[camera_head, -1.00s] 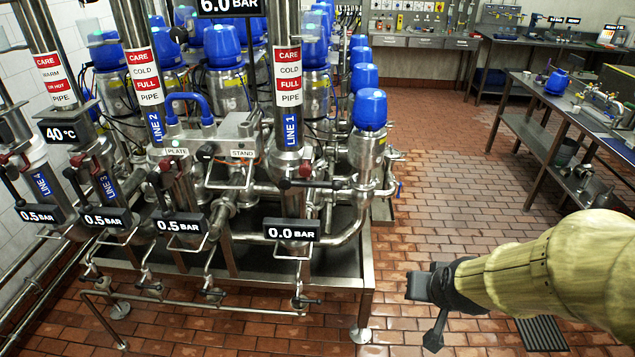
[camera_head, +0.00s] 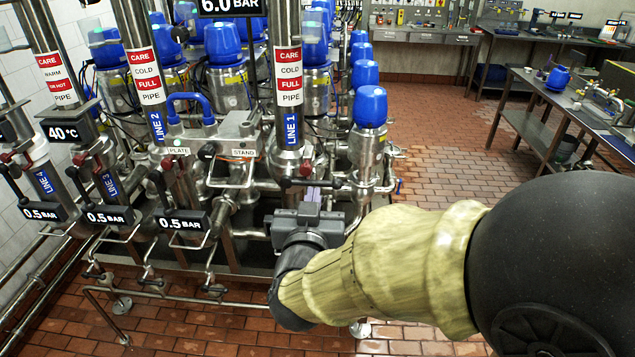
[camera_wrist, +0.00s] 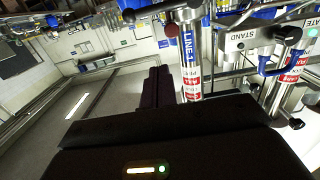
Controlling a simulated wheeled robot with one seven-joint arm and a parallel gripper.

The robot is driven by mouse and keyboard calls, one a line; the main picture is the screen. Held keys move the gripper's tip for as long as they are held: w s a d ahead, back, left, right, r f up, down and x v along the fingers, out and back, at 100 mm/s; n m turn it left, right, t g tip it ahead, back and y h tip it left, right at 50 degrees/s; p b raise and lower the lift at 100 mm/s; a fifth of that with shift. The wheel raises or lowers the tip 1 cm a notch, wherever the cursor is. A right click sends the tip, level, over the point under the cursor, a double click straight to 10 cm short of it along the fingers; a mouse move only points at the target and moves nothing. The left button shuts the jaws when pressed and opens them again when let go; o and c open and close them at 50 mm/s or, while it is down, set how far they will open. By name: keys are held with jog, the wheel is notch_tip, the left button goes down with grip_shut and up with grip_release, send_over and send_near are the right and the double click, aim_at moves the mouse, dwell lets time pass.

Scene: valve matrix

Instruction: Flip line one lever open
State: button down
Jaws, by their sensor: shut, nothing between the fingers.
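The line one pipe (camera_head: 291,130) stands upright with a blue LINE 1 label. Its lever (camera_head: 300,183) has a black knob end and lies roughly crosswise below the label, with a red part (camera_head: 306,168) beside it. My gripper (camera_head: 309,208) is just below and in front of the lever, apart from it as far as I can tell. In the wrist view, my gripper's dark fingers (camera_wrist: 158,85) are together and empty. The 0.0 BAR display is hidden behind my gripper.
The neighbouring line two pipe (camera_head: 155,110) and a 0.5 BAR display (camera_head: 182,221) stand to the left. A blue-capped valve (camera_head: 368,125) is close on the right. Open tiled floor (camera_head: 440,170) lies further right.

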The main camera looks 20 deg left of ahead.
jog(key=shift+w, duration=0.15)
jog(key=p, duration=0.4)
send_over(317, 184)
jog(key=a+v, duration=0.1)
jog(key=v, duration=0.1)
jog(key=d, duration=0.1)
jog(key=shift+d+f+p, duration=0.15)
jog(key=shift+f+p, duration=0.15)
jog(key=shift+f, duration=1.95)
jog(key=shift+f, duration=0.15)
